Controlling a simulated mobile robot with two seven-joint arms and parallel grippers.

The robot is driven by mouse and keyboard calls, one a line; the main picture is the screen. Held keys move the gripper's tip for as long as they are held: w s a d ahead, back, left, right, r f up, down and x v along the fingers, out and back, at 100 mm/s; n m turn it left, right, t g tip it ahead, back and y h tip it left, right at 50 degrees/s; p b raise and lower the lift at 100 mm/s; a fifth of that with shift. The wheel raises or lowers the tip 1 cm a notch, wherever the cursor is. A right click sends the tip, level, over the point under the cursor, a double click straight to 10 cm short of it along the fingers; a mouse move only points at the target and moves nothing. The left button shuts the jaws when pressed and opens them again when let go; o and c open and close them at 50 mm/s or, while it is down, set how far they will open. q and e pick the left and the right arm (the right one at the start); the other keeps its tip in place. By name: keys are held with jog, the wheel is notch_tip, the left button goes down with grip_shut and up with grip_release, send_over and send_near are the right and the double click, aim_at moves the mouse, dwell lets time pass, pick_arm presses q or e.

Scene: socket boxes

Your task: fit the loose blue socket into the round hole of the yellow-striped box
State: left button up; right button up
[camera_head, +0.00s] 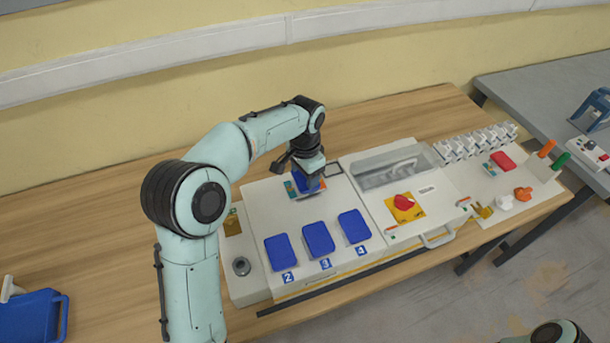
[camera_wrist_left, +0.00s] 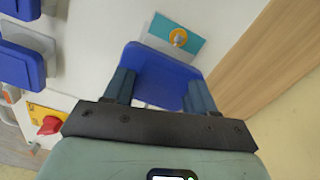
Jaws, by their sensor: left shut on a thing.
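The white box (camera_head: 262,203) stands on the wooden table, with a thin yellow stripe (camera_head: 300,293) along its front edge. Three blue sockets sit on its front row, marked 2, 3 and 4; one is the socket marked 3 (camera_head: 318,238). My left gripper (camera_head: 307,177) is over the back of the box, shut on a blue socket (camera_wrist_left: 160,72). Beside this socket is a teal plate (camera_wrist_left: 196,45) with a round orange-and-grey fitting (camera_wrist_left: 179,37). The held socket's underside is hidden, so I cannot tell whether it touches the box. My right gripper is out of view.
A panel with a red knob on yellow (camera_head: 404,206) adjoins the box on the right. Further right are several white switches (camera_head: 475,142). A blue bin (camera_head: 31,316) is at the table's left.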

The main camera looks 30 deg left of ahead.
pick_arm(q)
jog(key=shift+f, duration=0.15)
jog(key=shift+f, duration=0.5)
jog(key=o, duration=0.6)
jog(key=shift+f, duration=0.1)
jog(key=o, duration=0.5)
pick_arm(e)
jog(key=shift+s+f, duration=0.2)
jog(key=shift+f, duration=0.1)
pick_arm(q)
jog(key=shift+o, duration=0.2)
jog(key=shift+r, duration=0.2)
notch_tip(320, 180, up, 21)
jog(key=s+d+p, duration=0.1)
jog(key=p, duration=0.3)
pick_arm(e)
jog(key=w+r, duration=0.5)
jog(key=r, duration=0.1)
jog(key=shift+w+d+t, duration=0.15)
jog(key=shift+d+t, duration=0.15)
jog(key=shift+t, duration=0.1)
